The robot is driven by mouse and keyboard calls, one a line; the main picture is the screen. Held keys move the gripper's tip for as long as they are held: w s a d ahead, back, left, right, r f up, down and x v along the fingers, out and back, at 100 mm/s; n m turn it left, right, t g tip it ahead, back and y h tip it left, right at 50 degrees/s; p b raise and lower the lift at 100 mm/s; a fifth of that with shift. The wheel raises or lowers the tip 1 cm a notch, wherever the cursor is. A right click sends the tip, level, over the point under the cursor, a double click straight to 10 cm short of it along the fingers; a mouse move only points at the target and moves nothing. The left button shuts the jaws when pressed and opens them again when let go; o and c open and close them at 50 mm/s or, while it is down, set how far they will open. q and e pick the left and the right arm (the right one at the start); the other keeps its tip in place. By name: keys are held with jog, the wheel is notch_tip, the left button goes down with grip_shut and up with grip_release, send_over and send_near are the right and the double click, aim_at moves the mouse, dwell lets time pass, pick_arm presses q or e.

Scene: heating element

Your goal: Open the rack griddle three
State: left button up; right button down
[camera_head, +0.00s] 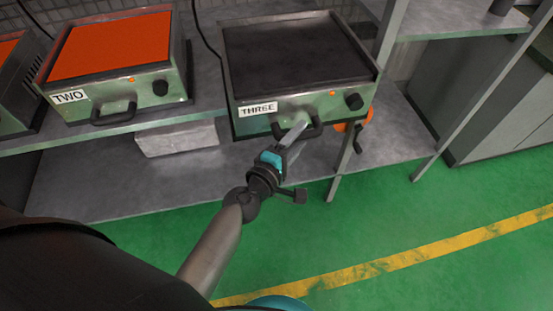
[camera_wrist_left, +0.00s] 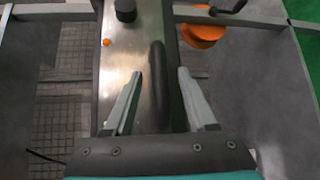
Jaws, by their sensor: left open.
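Griddle three (camera_head: 295,60) is a steel box with a dark flat top, a "THREE" label (camera_head: 258,109), a black knob (camera_head: 354,101) and a black front handle (camera_head: 312,130). It sits on the upper rack shelf. My left gripper (camera_head: 302,124) is at the handle, with its fingers pointing up toward the griddle front. In the left wrist view the open fingers (camera_wrist_left: 160,85) stand on either side of the black handle bar (camera_wrist_left: 157,85), with gaps visible. Whether they touch it cannot be told. My right gripper is not in view.
Griddle two (camera_head: 112,60), with an orange top, stands to the left on the same shelf. A grey block (camera_head: 176,138) lies on the lower shelf. An orange round object (camera_head: 357,120) is behind the rack post (camera_head: 345,160). Green floor (camera_head: 430,210) is clear in front.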

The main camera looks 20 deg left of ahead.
pick_arm(q)
jog(key=b+v, duration=0.3)
jog(key=v, duration=1.1)
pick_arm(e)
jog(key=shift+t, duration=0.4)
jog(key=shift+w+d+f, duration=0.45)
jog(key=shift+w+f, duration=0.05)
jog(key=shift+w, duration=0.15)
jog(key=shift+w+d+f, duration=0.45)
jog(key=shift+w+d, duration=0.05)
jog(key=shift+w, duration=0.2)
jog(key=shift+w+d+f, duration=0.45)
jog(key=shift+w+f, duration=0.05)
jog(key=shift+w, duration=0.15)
pick_arm(q)
jog(key=shift+d+f, duration=0.1)
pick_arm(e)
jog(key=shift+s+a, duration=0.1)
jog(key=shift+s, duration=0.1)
